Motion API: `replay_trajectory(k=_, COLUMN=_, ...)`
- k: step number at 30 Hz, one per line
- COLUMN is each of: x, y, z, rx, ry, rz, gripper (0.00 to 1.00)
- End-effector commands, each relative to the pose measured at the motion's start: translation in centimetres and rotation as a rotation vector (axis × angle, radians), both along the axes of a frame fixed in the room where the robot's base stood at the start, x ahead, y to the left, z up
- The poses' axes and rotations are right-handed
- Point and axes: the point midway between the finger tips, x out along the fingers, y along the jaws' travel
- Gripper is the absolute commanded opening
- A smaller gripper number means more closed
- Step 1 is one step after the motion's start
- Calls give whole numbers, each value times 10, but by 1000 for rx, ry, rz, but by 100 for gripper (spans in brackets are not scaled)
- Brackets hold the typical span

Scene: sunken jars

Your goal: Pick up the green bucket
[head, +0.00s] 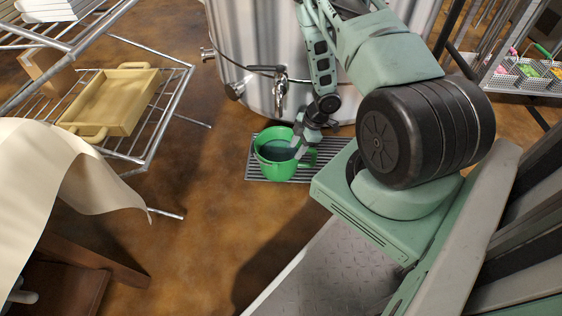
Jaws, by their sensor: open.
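The green bucket (271,166) stands upright on a grey floor grate (250,173), below the tap of a large steel tank. Its open top shows, and its inside looks dark. A handle is at its right side. My gripper (301,150) is at the right rim of the bucket, pointing down, with its jaws open. The fingertips overlap the bucket's rim and handle in this view. I cannot tell whether they touch it or go around it.
The steel tank (235,45) with its tap (280,88) stands right behind the bucket. A wire rack with a yellow tray (112,98) is at the left. A cream cloth (85,170) hangs at the lower left. The brown floor (205,215) in front is clear.

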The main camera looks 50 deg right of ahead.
Motion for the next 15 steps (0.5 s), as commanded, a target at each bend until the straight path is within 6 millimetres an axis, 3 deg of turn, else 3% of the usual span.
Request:
replay_trajectory(k=1, x=2, y=4, z=-16, rx=1, ry=1, rz=2, gripper=42)
replay_trajectory(k=4, x=5, y=9, z=-29, rx=0, ry=1, rz=0, gripper=42)
replay_trajectory(k=15, x=9, y=17, z=-48, rx=0, ry=0, rz=0, gripper=42)
